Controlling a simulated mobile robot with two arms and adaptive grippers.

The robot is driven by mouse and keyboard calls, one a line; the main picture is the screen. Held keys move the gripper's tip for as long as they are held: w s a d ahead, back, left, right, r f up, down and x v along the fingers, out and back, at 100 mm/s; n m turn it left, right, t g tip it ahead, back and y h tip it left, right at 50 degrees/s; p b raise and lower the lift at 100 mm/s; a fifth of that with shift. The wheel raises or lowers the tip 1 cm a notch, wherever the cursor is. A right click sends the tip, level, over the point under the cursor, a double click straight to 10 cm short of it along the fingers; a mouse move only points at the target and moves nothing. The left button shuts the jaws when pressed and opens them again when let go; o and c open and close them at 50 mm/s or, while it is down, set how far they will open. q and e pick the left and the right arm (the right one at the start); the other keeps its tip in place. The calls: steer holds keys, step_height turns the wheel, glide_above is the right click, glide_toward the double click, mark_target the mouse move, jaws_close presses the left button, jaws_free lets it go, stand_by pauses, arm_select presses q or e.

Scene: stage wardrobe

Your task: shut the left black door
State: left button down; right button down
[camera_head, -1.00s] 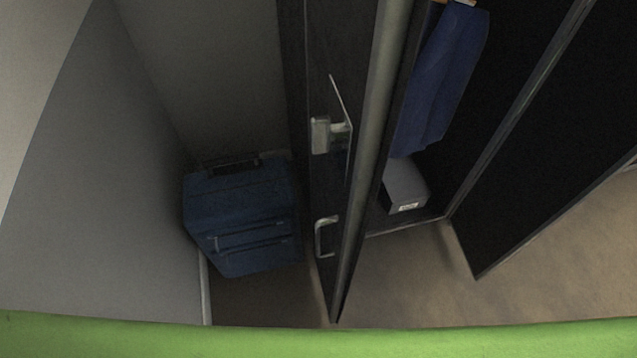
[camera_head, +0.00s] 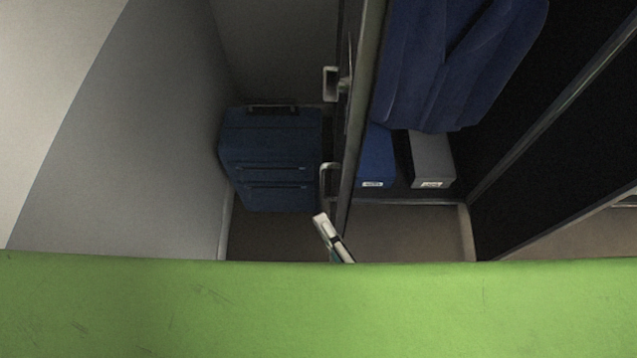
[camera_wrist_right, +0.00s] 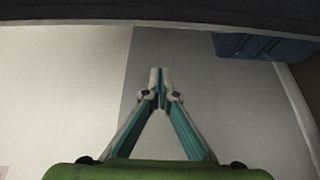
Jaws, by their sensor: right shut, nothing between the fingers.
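The left black door (camera_head: 366,90) stands open and shows almost edge-on at the middle of the head view. Its bar handle (camera_head: 324,180) is on its left face, and a lock fitting (camera_head: 330,82) sits higher up. My right gripper (camera_head: 320,219) is shut and empty, just below the handle at the door's left side; I cannot tell whether it touches the door. In the right wrist view the closed fingertips (camera_wrist_right: 160,75) meet, with a dark band, perhaps the door, along the top. My left gripper is not in view.
Blue garments (camera_head: 455,60), a blue box (camera_head: 377,160) and a grey box (camera_head: 431,160) are inside the wardrobe. Another black door (camera_head: 560,170) stands open at right. A blue suitcase (camera_head: 270,150) stands by the grey wall (camera_head: 140,150), left of the door.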

steer(key=w+a+p, duration=0.1)
steer(key=w+p, duration=0.2)
steer(key=w, duration=0.6)
steer(key=shift+w+r, duration=0.3)
steer(key=shift+r, duration=0.15)
